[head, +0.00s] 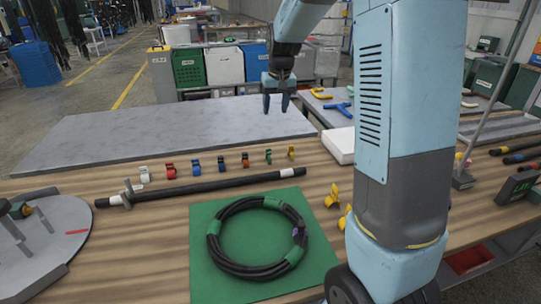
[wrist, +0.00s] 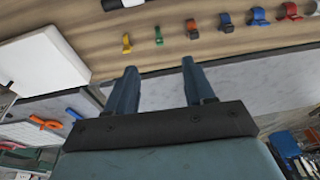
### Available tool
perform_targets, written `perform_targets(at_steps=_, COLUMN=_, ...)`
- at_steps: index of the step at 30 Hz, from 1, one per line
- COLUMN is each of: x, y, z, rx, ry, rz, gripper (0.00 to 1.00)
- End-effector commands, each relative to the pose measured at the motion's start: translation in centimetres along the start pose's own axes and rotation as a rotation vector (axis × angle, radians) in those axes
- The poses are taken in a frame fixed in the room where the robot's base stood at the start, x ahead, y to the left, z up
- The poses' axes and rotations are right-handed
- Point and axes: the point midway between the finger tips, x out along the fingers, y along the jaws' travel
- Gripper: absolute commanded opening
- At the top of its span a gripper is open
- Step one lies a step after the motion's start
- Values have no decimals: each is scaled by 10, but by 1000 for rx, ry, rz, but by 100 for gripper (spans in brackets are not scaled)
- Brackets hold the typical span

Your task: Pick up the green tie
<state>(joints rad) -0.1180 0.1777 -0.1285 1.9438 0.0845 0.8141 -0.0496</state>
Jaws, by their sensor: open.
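The green tie (head: 268,156) is a small upright clip in a row of coloured ties on the wooden bench, between an orange-red tie (head: 245,160) and a yellow tie (head: 291,152). The wrist view also shows the green tie (wrist: 158,36), beyond my fingertips and roughly in line with the gap between them. My gripper (head: 275,106) is open and empty, pointing down over the grey slab behind the row. In the wrist view my gripper (wrist: 159,66) shows both blue fingers apart, with nothing between them.
A black hose coil (head: 254,272) with green bands lies on a green mat (head: 205,288). A black rod (head: 215,184) lies in front of the row. A white box (head: 342,145) stands right of it. The grey slab (head: 150,132) looks bare.

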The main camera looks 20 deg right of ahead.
Motion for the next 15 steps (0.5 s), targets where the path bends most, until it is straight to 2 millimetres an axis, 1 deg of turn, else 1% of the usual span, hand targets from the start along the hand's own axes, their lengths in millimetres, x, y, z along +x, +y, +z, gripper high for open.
perform_targets(at_steps=1, x=14, y=0, z=-8, rx=-1, ry=-13, rz=4, gripper=53)
perform_targets(at_steps=9, x=78, y=0, z=-47, rx=-6, ry=-60, rz=22, gripper=53)
perform_targets(at_steps=12, x=98, y=0, z=-56, rx=-8, ry=-73, rz=29, gripper=53)
perform_targets(at_steps=15, x=113, y=0, z=-63, rx=-10, ry=-82, rz=34, gripper=53)
